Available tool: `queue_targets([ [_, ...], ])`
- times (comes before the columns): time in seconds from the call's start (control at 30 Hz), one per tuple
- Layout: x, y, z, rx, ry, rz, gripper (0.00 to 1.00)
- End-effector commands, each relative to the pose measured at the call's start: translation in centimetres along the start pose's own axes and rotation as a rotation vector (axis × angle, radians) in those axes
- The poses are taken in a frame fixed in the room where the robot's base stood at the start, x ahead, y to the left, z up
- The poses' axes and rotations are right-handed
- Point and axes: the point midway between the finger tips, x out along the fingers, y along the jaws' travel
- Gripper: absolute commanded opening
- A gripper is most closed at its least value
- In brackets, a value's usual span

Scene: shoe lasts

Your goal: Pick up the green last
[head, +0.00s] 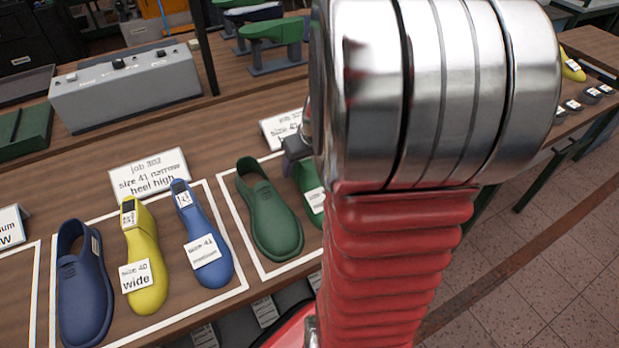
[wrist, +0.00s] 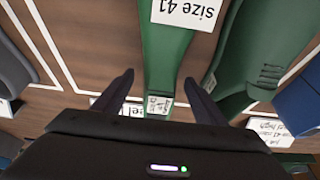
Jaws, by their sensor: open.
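The green last (head: 311,187) lies inside a white-outlined area on the wooden bench, mostly hidden behind my arm in the head view. In the wrist view the green last (wrist: 164,55) carries a white "size 41" label, and its narrow end with a small tag points toward my gripper. My gripper (wrist: 158,78) is open, with one dark finger on each side of that narrow end. I cannot tell whether the fingers touch it. In the head view only a small dark part of the gripper shows beside the arm.
A dark green shoe (head: 270,215) lies close beside the last; it also shows in the wrist view (wrist: 262,55). Left of it are a blue last (head: 205,240), a yellow last (head: 146,260) and a dark blue shoe (head: 84,290). A job card (head: 148,173) and a grey box (head: 125,88) stand behind.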

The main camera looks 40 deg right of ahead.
Motion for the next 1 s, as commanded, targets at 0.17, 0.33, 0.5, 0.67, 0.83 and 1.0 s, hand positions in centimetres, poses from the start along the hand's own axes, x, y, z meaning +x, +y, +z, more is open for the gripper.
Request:
queue_targets([
  [0.17,-0.01,-0.01,-0.02,0.0,0.0,0.0,0.64],
  [0.33,-0.02,-0.02,-0.02,-0.001,0.0,0.0,0.52],
  [0.5,-0.02,-0.03,-0.02,-0.001,0.0,0.0,0.4],
  [0.67,-0.02,-0.03,-0.02,-0.001,0.0,0.0,0.29],
  [0.83,-0.02,-0.03,-0.02,-0.001,0.0,0.0,0.17],
  [1.0,-0.02,-0.02,-0.02,-0.001,0.0,0.0,0.05],
])
